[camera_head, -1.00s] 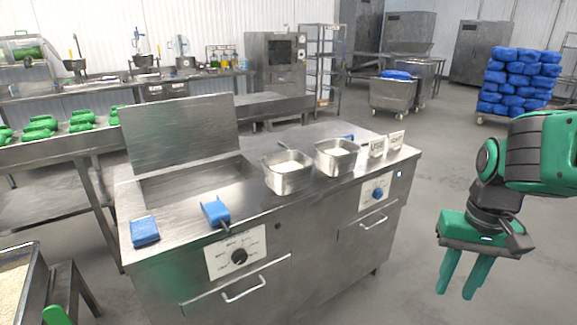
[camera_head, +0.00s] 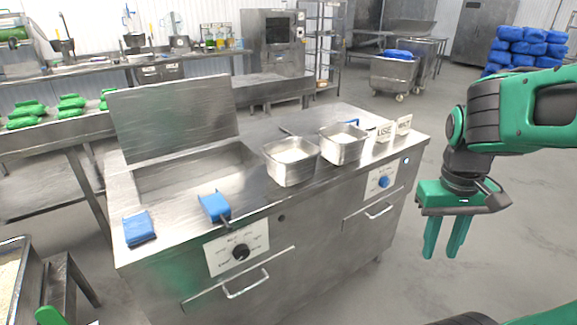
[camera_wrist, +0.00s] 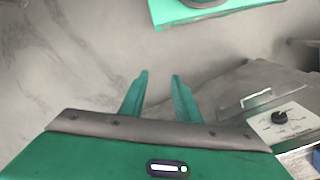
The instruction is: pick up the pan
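Two square steel pans stand side by side near the front edge of the steel counter (camera_head: 200,225). The left pan (camera_head: 291,170) and the right pan (camera_head: 343,150) each hold something white. A dark handle (camera_head: 288,132) shows behind the left pan; I cannot tell what it belongs to. My gripper (camera_head: 444,252) hangs over the floor to the right of the counter, pointing down. Its two green fingers are apart with nothing between them. In the wrist view my gripper (camera_wrist: 160,75) is also empty, and no pan shows there.
Two small signs (camera_head: 386,131) stand right of the pans. Blue objects lie on the counter's left part (camera_head: 139,229), near an open basin with a raised lid (camera_head: 172,122). A grain bin (camera_head: 15,270) is at lower left.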

